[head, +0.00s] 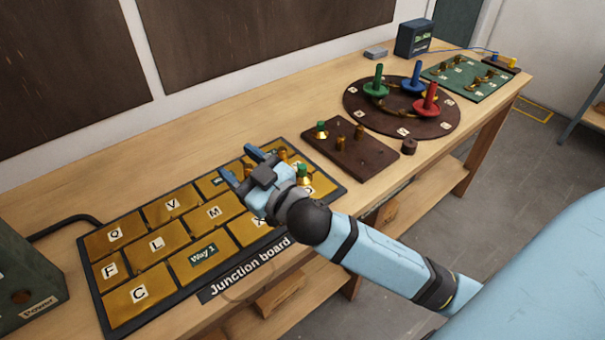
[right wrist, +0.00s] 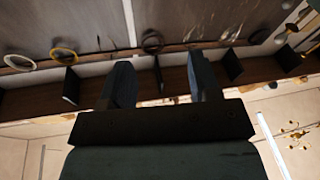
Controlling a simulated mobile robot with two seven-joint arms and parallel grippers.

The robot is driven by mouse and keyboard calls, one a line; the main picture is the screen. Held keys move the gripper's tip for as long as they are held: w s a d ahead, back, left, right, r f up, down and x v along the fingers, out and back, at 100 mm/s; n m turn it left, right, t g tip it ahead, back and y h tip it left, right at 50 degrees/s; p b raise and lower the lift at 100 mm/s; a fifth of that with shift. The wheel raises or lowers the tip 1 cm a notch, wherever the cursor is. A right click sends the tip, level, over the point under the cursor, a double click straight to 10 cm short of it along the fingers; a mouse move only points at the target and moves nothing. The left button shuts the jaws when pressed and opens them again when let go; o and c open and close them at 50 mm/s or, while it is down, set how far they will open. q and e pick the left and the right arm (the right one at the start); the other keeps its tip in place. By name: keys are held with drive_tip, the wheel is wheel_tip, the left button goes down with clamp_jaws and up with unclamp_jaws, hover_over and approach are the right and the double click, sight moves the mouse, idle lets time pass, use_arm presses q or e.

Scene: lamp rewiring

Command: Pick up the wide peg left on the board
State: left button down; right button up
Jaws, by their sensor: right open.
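The junction board (head: 250,259) lies on the bench, with lettered brass plates on it. A brass peg with a green top (head: 303,175) stands near its right end, just beyond my right gripper. A plain brass peg (head: 283,155) stands beside it, partly hidden by the gripper. I cannot tell which of these is the wide peg. My right gripper (head: 238,163) is above the board's right half, open, its fingers pointing left and away from the pegs. In the right wrist view its two fingers (right wrist: 164,84) are apart with nothing between them. My left gripper is out of view.
A brown block (head: 375,165) holding brass pegs, one green-topped (head: 321,131), stands right of the board. Beyond are a round dark board (head: 350,96) with coloured posts and a green board (head: 490,95). A power box (head: 25,270) stands at left. The bench behind the board is clear.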

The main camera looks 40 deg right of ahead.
drive_tip(key=a+r+n+g+y, duration=0.5)
drive_tip(key=a+n+y, duration=0.2)
drive_tip(key=n+y, duration=0.35)
drive_tip(key=n+g+h, duration=0.5)
drive_tip(key=g+h, duration=0.9)
drive_tip(key=h, duration=0.2)
hover_over(303, 166)
wheel_tip(303, 166, down, 16)
drive_tip(key=shift+a+f+p, duration=0.15)
drive_tip(key=shift+p, duration=0.15)
drive_tip(key=shift+f+p, duration=0.45)
drive_tip(key=shift+f, duration=2.6)
drive_tip(key=shift+c, duration=0.5)
